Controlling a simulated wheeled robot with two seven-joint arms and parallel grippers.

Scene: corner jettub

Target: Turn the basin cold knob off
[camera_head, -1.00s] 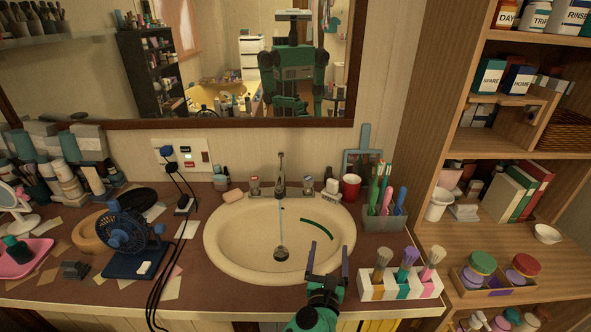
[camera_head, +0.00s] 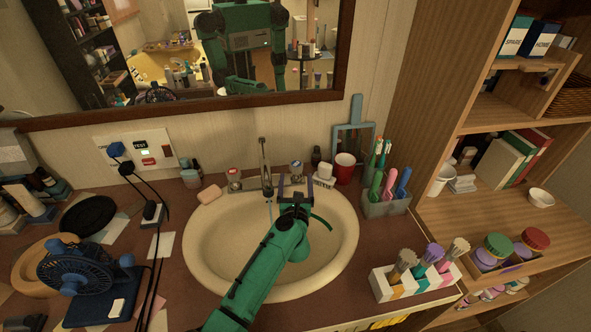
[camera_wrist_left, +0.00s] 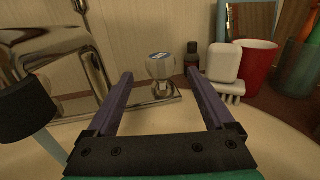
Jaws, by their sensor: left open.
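The cold knob (camera_head: 296,168), with a blue mark on top, stands right of the faucet (camera_head: 266,165) on the basin's back rim. In the left wrist view the knob (camera_wrist_left: 161,72) appears between the fingertips and beyond them; I cannot tell whether they touch it. My left gripper (camera_head: 295,184) is open just in front of it, above the basin (camera_head: 200,252). The other knob (camera_head: 234,176), with a reddish mark, is left of the faucet. My right gripper is not in view.
A white soap dispenser or brush (camera_head: 325,174) and a red cup (camera_head: 344,168) stand close right of the cold knob. A toothbrush holder (camera_head: 387,205) is farther right. A pinkish soap bar (camera_head: 210,194) lies at left.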

